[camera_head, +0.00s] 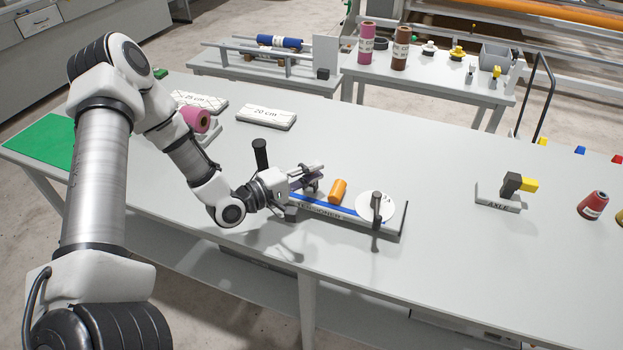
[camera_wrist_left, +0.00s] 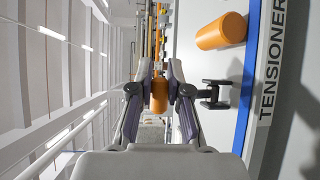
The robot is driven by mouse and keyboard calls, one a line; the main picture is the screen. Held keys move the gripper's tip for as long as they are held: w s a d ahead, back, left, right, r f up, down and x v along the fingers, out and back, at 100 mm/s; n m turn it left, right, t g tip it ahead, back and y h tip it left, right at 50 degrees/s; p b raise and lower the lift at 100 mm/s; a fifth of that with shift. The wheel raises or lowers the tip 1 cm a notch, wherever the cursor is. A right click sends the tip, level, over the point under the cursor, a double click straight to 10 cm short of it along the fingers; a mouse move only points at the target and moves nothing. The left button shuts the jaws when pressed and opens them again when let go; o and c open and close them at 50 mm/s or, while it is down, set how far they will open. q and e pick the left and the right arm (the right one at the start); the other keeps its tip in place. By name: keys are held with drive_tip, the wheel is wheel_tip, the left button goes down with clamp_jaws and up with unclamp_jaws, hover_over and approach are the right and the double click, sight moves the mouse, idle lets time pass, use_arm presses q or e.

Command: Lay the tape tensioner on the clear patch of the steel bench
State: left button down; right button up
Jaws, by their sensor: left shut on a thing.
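The tape tensioner (camera_head: 349,212) is a long grey plate lettered TENSIONER, with a blue strip, an orange roller (camera_head: 337,191), a white disc (camera_head: 369,204) and a dark upright piece at its right end. My left gripper (camera_head: 314,178) is at its left part, above the plate. In the left wrist view the gripper (camera_wrist_left: 159,92) is shut on an orange cylindrical part (camera_wrist_left: 159,97), beside a black bracket on the plate. The plate lies over the front part of the steel bench (camera_head: 440,192); I cannot tell if it touches. My right gripper is out of view.
An axle stand (camera_head: 497,203) and a red cone spool (camera_head: 593,205) stand to the right. Bare bench lies between tensioner and axle stand.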

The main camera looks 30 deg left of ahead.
use_arm(q)
drive_tip(key=shift+f, duration=1.35)
drive_tip(key=c, duration=1.1)
unclamp_jaws()
drive_tip(key=shift+s, duration=0.1)
drive_tip(key=shift+s+a, duration=0.15)
drive_tip(key=shift+s, duration=0.15)
drive_tip(key=p+v, duration=0.4)
drive_tip(key=v, duration=0.7)
drive_tip(key=shift+s, duration=0.1)
